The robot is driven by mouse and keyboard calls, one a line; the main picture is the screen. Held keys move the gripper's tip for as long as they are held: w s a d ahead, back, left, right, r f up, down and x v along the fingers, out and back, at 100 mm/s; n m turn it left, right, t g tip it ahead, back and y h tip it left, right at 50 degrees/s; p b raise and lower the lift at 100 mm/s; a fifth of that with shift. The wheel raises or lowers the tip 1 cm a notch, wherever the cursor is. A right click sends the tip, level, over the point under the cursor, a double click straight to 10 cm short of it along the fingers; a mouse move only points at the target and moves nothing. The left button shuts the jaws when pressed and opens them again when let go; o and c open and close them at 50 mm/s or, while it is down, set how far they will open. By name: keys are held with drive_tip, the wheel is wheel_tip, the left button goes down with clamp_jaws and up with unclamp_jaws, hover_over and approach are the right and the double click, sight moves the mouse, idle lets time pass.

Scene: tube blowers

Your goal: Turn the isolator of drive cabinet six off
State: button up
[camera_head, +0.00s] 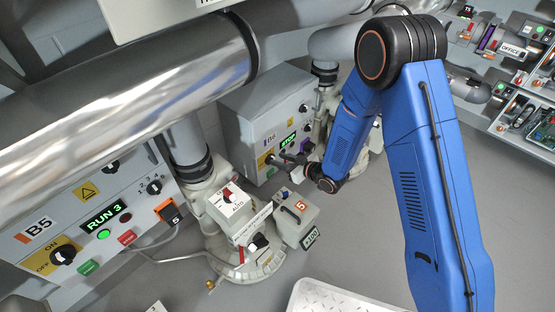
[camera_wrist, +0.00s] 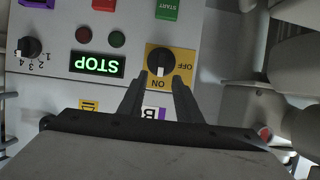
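Drive cabinet six (camera_head: 237,130) is the grey box in the middle of the head view, with a label that reads B6. Its isolator is a black rotary knob (camera_wrist: 160,60) on a yellow ON/OFF plate (camera_wrist: 187,52), upside down in the wrist view. The knob's white mark points at ON. My gripper (camera_wrist: 159,82) is open and empty, its two dark fingers pointing at the plate, one to each side of the knob's lower end. I cannot tell whether they touch the panel. In the head view my gripper (camera_head: 282,158) is at the cabinet's front.
A green display (camera_wrist: 97,64) reading STOP, two round lamps and a numbered selector knob (camera_wrist: 30,47) share the panel. Cabinet B5 (camera_head: 40,226) is at left.

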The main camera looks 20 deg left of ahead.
drive_tip(key=shift+x, duration=1.1)
clamp_jaws()
drive_tip(key=shift+s, duration=0.15)
drive_tip(key=shift+s+a+f+n+t+h, duration=0.2)
drive_tip(key=shift+s+n+t, duration=0.15)
drive_tip(key=shift+n+t, duration=0.55)
drive_tip(key=shift+s+a+f+n+t+h, duration=0.15)
drive_tip(key=shift+s+n+t, duration=0.3)
drive_tip(key=shift+n, duration=0.65)
drive_tip(key=shift+s+a+f+n+t+h, duration=0.15)
drive_tip(key=shift+s+f+n+t, duration=0.1)
drive_tip(key=shift+n+t, duration=0.7)
